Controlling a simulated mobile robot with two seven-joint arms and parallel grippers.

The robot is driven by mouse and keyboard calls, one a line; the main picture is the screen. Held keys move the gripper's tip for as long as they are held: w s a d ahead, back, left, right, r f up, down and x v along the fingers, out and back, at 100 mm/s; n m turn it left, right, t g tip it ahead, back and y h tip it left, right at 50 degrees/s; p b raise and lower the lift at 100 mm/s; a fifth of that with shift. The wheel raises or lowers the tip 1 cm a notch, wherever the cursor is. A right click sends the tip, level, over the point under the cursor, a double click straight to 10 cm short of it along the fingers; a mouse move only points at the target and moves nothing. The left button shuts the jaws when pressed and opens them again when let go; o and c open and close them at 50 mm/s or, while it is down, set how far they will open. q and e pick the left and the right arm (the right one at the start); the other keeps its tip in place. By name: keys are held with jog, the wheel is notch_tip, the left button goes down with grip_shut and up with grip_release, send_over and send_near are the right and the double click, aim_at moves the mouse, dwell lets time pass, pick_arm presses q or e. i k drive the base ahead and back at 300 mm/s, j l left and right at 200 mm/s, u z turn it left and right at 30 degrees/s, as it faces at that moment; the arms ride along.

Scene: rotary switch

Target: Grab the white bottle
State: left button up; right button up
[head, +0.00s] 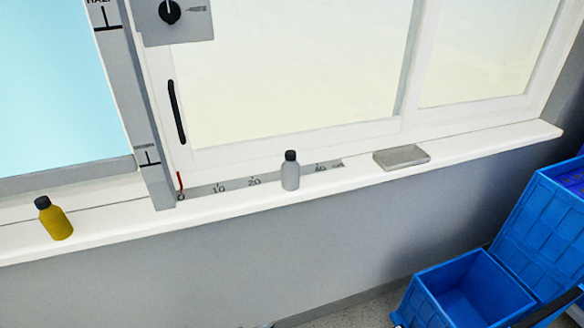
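The white bottle (290,177) looks pale grey-white with a black cap. It stands upright on the white window sill, in front of a grey scale strip with printed numbers. A yellow bottle (57,223) with a black cap stands on the sill at the far left, leaning slightly in the picture. Neither of my grippers can be made out in the head view, and nothing touches the white bottle.
A shallow grey tray (402,157) lies on the sill right of the white bottle. A grey panel with a black rotary knob (169,12) is at the top. Blue crates (470,290) stand on the floor at the lower right. The sill (350,181) is narrow, with a grey wall below.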

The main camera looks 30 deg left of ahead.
aim_at(290, 169)
jog(key=i+l, duration=0.6)
jog(key=i, duration=0.2)
jog(key=i+u, duration=0.1)
jog(key=u, duration=0.3)
jog(key=l+u, duration=0.1)
jog(key=u, duration=0.35)
jog(key=i+l+u, duration=0.1)
jog(key=u, duration=0.3)
